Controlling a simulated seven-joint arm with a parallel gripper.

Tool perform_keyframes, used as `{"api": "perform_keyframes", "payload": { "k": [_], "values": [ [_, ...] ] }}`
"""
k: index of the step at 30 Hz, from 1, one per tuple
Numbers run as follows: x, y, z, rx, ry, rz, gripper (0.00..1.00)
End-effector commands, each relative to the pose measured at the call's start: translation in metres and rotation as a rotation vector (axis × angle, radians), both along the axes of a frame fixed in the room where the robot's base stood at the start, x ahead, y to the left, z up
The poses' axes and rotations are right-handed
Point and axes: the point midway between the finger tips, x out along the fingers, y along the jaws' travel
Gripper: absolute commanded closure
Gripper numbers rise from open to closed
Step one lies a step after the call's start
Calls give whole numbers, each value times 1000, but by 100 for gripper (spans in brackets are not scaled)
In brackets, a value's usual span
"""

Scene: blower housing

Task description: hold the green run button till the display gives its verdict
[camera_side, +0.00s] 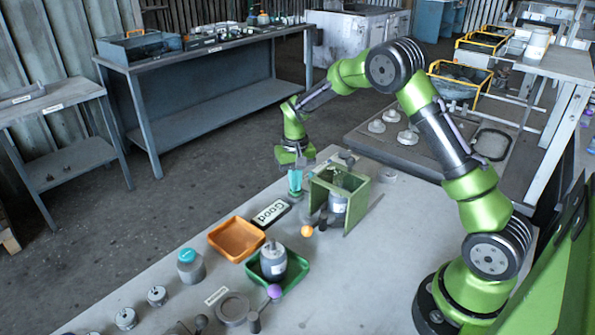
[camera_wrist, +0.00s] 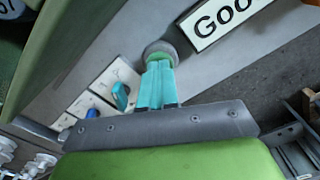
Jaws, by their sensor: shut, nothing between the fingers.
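My gripper (camera_side: 296,192) points down at the far edge of the bench, its teal fingers shut with nothing between them. In the wrist view the closed fingertips (camera_wrist: 158,68) are over the green run button (camera_wrist: 157,57) in its round grey collar and appear to touch it; they cover most of its face, so how far it is pressed cannot be seen. The display (camera_side: 270,213) beside it is a white panel with a dark frame and reads "Good". The wrist view shows the display (camera_wrist: 212,22) too, cut off as "Goo".
A green open frame (camera_side: 357,218) with a grey part inside stands just right of my gripper. An orange tray (camera_side: 216,238) and a green tray (camera_side: 297,278) holding a grey motor lie nearer. A teal knob (camera_wrist: 121,92) and a blue knob (camera_wrist: 92,113) are near the button.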

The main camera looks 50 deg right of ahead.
Motion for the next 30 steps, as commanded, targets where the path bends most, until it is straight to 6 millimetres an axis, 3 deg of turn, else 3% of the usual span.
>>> {"api": "perform_keyframes", "payload": {
  "k": [30],
  "values": [
    [0, 0, 10, 0, 1, 0, 100]
  ]
}}
